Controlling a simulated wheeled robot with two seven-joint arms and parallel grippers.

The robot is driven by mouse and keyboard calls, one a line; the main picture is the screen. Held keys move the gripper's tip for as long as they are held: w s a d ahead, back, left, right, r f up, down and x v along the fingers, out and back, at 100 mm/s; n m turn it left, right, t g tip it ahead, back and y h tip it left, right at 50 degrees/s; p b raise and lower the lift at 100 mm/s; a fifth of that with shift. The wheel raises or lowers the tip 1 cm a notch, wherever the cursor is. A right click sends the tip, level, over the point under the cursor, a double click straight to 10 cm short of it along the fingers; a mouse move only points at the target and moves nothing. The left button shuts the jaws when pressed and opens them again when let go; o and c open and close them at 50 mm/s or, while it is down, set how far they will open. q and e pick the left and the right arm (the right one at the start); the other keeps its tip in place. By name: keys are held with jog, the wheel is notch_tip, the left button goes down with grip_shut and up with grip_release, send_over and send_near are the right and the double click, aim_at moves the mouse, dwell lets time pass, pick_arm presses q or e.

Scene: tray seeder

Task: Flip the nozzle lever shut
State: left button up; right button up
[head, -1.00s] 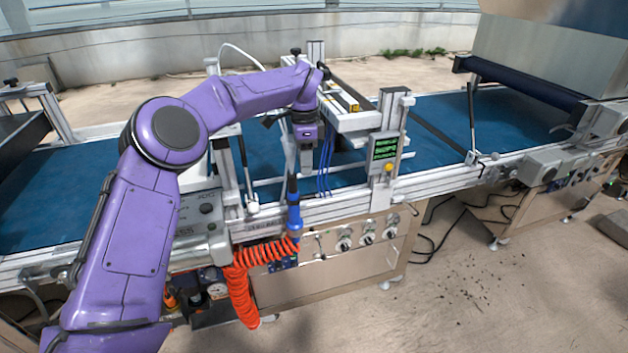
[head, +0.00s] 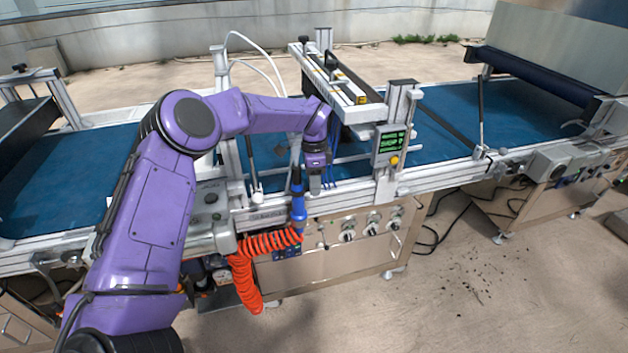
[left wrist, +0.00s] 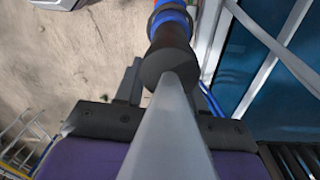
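A blue air nozzle (head: 297,195) with a dark, slim upper end stands upright at the front rail of the seeder. In the left wrist view its blue body (left wrist: 170,18) and black collar (left wrist: 169,58) show ahead, with a grey tapering part in front. I cannot make out a separate lever on it. My left gripper (head: 315,184) points down just right of the nozzle, in front of the seeding bar. My right gripper is not in view.
An orange coiled hose (head: 262,243) hangs below the nozzle. The white seeding bar (head: 345,92) with a black handle crosses the blue belt (head: 440,146). A control box (head: 390,146) with a green display stands right of my gripper. Knobs line the front panel (head: 350,255).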

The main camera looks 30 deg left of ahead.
pick_arm(q)
grip_shut()
jog(key=shift+s+d+m+y+b, duration=0.2)
jog(key=shift+s+m+b, duration=0.35)
jog(key=shift+m, duration=1.25)
jog(key=shift+s+d+m+y+b, duration=0.15)
jog(key=shift+s+m+b, duration=0.4)
jog(key=shift+m, duration=1.25)
jog(key=shift+s+d+m+y+b, duration=0.1)
jog(key=shift+s+d+m+b, duration=0.15)
jog(key=shift+s+m, duration=1.1)
jog(key=shift+w+m, duration=0.5)
jog(key=shift+m, duration=0.05)
